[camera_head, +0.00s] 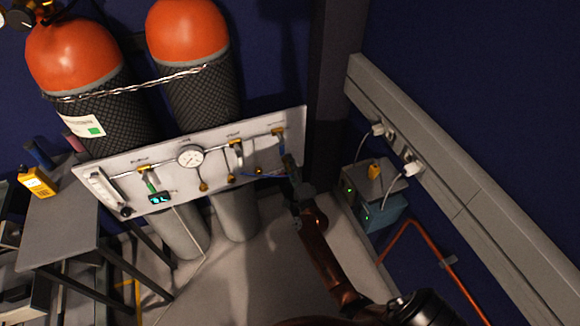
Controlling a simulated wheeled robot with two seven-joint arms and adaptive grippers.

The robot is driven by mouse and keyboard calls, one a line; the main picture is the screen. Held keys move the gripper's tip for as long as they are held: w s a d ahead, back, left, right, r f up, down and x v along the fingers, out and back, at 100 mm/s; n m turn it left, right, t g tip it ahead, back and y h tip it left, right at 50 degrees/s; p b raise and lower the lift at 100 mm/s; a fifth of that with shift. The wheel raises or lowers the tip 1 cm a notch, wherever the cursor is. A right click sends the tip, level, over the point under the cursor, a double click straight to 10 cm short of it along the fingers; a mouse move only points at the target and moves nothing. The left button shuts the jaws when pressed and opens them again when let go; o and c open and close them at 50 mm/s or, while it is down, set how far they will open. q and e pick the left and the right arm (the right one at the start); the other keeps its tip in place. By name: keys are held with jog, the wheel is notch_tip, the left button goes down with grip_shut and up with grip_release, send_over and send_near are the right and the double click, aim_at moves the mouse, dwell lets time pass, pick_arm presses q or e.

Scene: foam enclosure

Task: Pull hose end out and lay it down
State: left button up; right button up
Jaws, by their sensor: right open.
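A white gas panel (215,165) stands tilted in front of two gas cylinders. A thin blue hose (262,178) shows low at the panel's right end and runs toward my right gripper. A brass fitting (279,132) sits on the panel just above the gripper. My right gripper (288,160) is at the panel's right edge, below that fitting, and is open. It covers part of the hose, so I cannot tell where the hose end is or whether the fingers touch it. My left gripper is out of view.
Orange-topped cylinders (78,55) are chained behind the panel. A grey table (58,228) with a yellow meter (37,182) stands at left. Boxes with green lights (382,212) and a copper pipe (442,252) are at right. The pale floor (240,285) below the panel looks clear.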

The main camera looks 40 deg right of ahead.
jog(key=shift+o, duration=0.3)
jog(key=shift+s, duration=0.1)
jog(key=v, duration=1.1)
jog(key=shift+s, duration=0.4)
jog(key=shift+f, duration=0.15)
jog(key=s+a+f+n+g+y, duration=0.3)
jog(key=s+f, duration=0.4)
jog(key=f, duration=0.6)
jog(key=s+a+f+n+g, duration=0.2)
jog(key=s+f+n+g, duration=0.25)
jog(key=s+f, duration=0.6)
jog(key=s+a+f+n+g+y, duration=0.25)
jog(key=s+f+n, duration=0.2)
jog(key=f, duration=1.05)
jog(key=s+f+n+g, duration=0.3)
jog(key=s+f, duration=0.2)
jog(key=s, duration=0.8)
jog(key=s+f+n+g, duration=0.3)
jog(key=s+f, duration=0.2)
jog(key=s, duration=0.9)
jog(key=s+f+n+g, duration=0.3)
jog(key=s+f+n, duration=0.1)
jog(key=s, duration=1)
jog(key=shift+a+f+h, duration=0.2)
jog(key=shift+f+h, duration=0.25)
jog(key=shift+f, duration=0.1)
